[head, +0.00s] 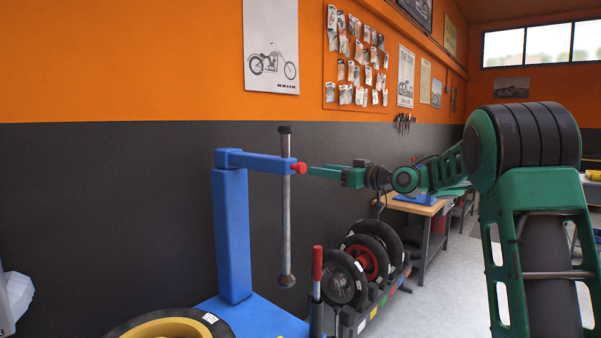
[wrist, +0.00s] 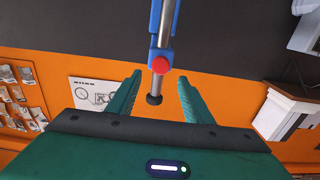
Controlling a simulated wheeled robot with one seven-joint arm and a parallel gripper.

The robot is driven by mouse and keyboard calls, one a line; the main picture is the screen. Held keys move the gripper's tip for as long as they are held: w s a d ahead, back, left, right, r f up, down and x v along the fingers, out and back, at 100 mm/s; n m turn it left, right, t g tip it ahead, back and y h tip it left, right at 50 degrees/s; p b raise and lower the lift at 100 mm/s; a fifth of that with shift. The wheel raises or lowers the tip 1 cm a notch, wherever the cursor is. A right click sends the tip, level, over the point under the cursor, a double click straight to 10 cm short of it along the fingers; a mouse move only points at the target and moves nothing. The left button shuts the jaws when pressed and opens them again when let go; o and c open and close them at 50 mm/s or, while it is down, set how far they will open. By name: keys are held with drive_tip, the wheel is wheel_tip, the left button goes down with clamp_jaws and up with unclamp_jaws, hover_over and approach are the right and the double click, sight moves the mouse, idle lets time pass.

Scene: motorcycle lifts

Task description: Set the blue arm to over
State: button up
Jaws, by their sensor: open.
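The blue arm (head: 258,161) reaches out to the right from the top of a blue column (head: 233,235) in the head view. A red knob (head: 299,168) is at its outer end, beside an upright grey rod (head: 286,215) with a dark cap. My gripper (head: 314,172) is just right of the knob, level with it and pointing at it. In the wrist view the fingers of my gripper (wrist: 157,92) are spread, with the red knob (wrist: 160,63) ahead and roughly centred. The blue arm (wrist: 153,22) shows behind the knob.
A blue base (head: 250,317) carries a tyre with a yellow rim (head: 170,329). A red-handled lever (head: 317,263) stands below my gripper. Several tyres (head: 368,254) stand in a rack at the right, with a workbench (head: 420,207) behind. The dark wall is behind the column.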

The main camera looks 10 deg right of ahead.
sight(304, 168)
drive_tip(key=x, duration=0.9)
drive_tip(key=shift+w+a, duration=0.2)
drive_tip(key=shift+w, duration=0.1)
